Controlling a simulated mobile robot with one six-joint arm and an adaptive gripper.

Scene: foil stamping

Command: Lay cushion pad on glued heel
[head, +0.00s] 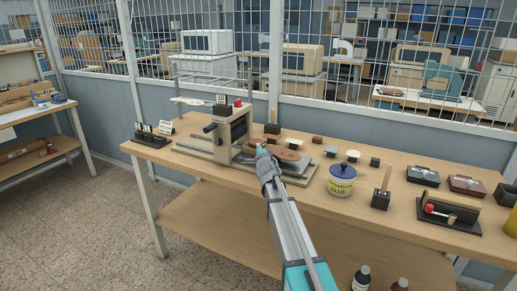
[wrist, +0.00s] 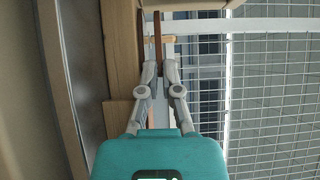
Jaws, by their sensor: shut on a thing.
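My gripper (wrist: 160,66) has its fingers nearly together around a thin brown piece (wrist: 157,36), seen edge-on in the wrist view. In the head view my gripper (head: 263,152) is by the right side of the beige press, above the bench. A flat, elongated brown piece (head: 288,158) shows just right of its fingers. I cannot tell whether the held piece is the cushion pad, and no glued heel can be made out.
The stamping press (head: 216,137) stands left of my gripper. Small cream pieces (head: 354,155) sit behind the glue jar. A dark block with an upright stick (head: 381,197), dark boxes (head: 423,175) and a black holder (head: 448,214) stand to the right. A wire mesh partition rises behind the bench.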

